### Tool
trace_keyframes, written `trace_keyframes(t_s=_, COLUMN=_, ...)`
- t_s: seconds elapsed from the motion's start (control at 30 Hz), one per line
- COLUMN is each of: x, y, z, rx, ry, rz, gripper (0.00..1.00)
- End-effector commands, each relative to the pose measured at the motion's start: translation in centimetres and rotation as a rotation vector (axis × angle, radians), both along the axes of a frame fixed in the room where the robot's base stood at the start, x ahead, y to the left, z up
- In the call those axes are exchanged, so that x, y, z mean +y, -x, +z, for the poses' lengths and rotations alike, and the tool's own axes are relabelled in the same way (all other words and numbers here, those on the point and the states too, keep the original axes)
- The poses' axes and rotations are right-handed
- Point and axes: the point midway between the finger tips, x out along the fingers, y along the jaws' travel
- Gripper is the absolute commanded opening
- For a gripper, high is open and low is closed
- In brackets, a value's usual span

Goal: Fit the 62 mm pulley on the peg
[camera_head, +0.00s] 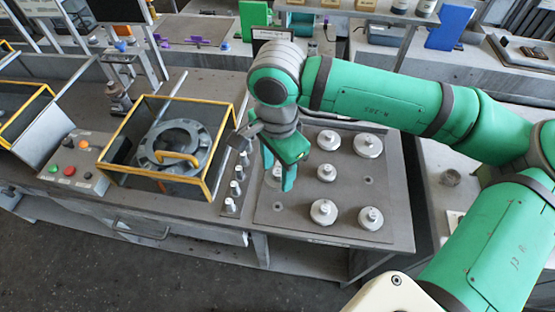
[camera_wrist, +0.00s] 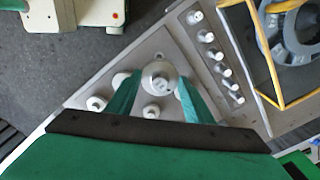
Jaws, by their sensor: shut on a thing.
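My gripper (camera_head: 279,180) is over the left part of the grey board (camera_head: 345,233), its fingers pointing down. In the wrist view its two green fingers (camera_wrist: 158,88) are closed around a silver pulley (camera_wrist: 160,74) with a raised hub. In the head view the fingers partly hide this pulley (camera_head: 273,174). I cannot tell whether it touches the board. A row of short pegs (camera_head: 233,188) stands on the strip left of the board; it also shows in the wrist view (camera_wrist: 220,71). No size marking is readable, and I cannot tell which peg is meant.
Several other silver pulleys (camera_head: 326,172) stand on the board. Left of the pegs, a yellow-framed enclosure (camera_head: 236,125) surrounds a grey round housing (camera_head: 176,140). A control box (camera_head: 72,168) with buttons is farther left. The bench's front edge has clear floor (camera_head: 180,275) before it.

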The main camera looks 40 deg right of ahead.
Motion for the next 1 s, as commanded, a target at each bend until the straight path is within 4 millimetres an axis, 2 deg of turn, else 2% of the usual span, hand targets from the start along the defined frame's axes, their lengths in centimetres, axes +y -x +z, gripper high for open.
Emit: trace_keyframes(t_s=1.0, x=0.0, y=0.0, z=-10.2, rx=0.0, ry=-0.001, rz=-0.001, gripper=0.24)
